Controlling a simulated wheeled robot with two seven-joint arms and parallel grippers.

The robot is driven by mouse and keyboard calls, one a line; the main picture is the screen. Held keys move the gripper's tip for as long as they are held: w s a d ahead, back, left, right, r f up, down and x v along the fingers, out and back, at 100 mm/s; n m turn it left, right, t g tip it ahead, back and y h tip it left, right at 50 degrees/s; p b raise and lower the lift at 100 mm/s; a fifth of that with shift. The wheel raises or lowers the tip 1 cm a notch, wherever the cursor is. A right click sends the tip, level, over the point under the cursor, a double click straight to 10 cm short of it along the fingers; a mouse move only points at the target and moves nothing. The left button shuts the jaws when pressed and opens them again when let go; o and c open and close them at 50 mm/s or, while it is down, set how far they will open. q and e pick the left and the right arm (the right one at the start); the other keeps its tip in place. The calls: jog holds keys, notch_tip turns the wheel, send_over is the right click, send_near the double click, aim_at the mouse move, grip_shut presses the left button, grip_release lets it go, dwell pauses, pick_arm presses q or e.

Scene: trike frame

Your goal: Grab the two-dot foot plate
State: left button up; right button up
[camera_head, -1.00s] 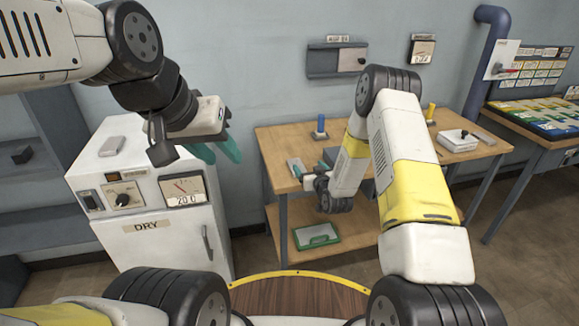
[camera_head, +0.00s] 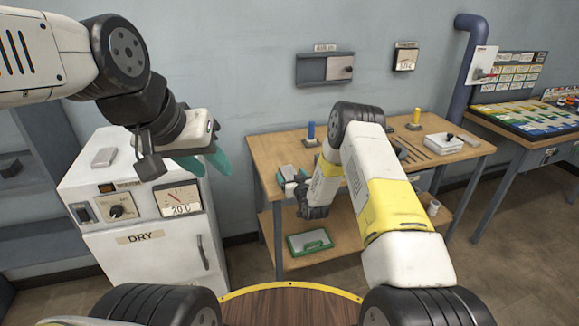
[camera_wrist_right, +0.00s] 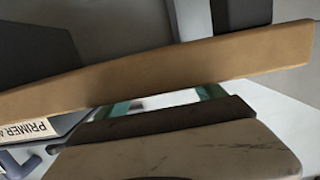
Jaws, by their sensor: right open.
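Small pale grey plates lie in several places, and no dots can be read on any of them. One plate (camera_head: 291,172) is on the left end of the wooden workbench (camera_head: 263,150), beside my right gripper. Another plate (camera_head: 104,157) lies on top of the white DRY cabinet (camera_head: 150,262). My right gripper (camera_head: 283,181) is open at the bench's left front part. In the right wrist view, its green fingers (camera_wrist_right: 163,100) are partly covered by a brown board-like edge, with a pale surface between them. My left gripper (camera_head: 208,163) appears open and empty, in the air beside the cabinet.
The bench also bears a blue post (camera_head: 311,131), a yellow post (camera_head: 416,117), dark rods and a white tray (camera_head: 444,143). A green-rimmed tray (camera_head: 310,242) is on the lower shelf. A round wooden top (camera_head: 290,305) is in front of me.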

jog(key=shift+c, duration=0.2)
grip_shut()
jog(key=shift+r, duration=0.1)
